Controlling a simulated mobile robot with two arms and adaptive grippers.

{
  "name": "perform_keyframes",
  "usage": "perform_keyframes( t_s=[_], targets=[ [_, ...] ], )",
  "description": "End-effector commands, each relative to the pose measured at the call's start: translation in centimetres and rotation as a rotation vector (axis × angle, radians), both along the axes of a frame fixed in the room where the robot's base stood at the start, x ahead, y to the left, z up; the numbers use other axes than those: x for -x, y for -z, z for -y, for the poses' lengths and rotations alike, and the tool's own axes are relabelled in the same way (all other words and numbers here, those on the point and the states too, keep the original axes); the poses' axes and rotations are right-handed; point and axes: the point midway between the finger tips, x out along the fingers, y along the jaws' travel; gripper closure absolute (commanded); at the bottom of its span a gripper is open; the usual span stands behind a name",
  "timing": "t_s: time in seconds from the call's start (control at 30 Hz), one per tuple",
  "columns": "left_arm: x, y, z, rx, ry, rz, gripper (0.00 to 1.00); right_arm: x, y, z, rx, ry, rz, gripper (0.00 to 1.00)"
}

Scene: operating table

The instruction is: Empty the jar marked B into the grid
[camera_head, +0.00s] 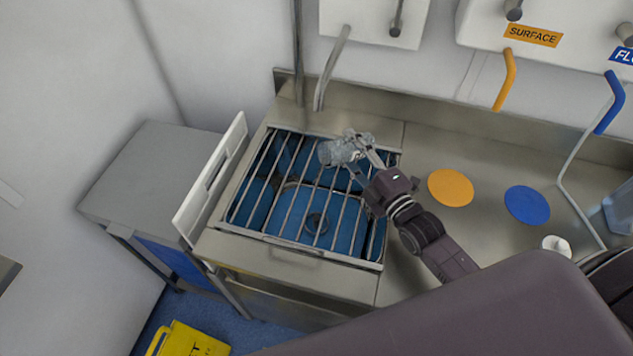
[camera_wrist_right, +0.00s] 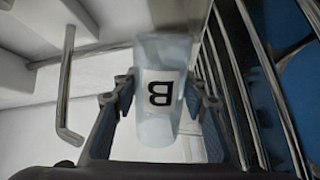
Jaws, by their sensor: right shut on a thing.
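The clear jar (camera_head: 336,152) is above the grid's far right part in the head view. In the right wrist view the jar (camera_wrist_right: 158,112) shows a white label with a black B, upside down in that picture. The jar looks tipped well over onto its side; I cannot tell whether anything is left in it. My right gripper (camera_head: 358,147) is shut on the jar, its fingers (camera_wrist_right: 160,104) on either side of it. The grid (camera_head: 284,238) is a set of metal bars over a blue-looking sink with a round drain. My left gripper is not in view.
A spout (camera_head: 331,66) stands behind the grid. A white panel (camera_head: 212,178) rises at its left. Right of the grid, the steel counter holds an orange disc (camera_head: 451,187), a blue disc (camera_head: 527,205) and a small white object (camera_head: 556,244). A clear container (camera_head: 619,212) stands at the far right.

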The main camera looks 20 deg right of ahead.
Motion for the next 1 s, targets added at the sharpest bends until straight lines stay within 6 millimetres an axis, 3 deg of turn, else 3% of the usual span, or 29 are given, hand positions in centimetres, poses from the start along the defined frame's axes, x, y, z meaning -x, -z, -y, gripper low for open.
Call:
perform_keyframes(
  t_s=[1.0],
  targets=[
    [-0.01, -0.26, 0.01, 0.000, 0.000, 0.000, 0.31, 0.10, 0.14, -0.50, 0.071, 0.000, 0.016, 0.85]
  ],
)
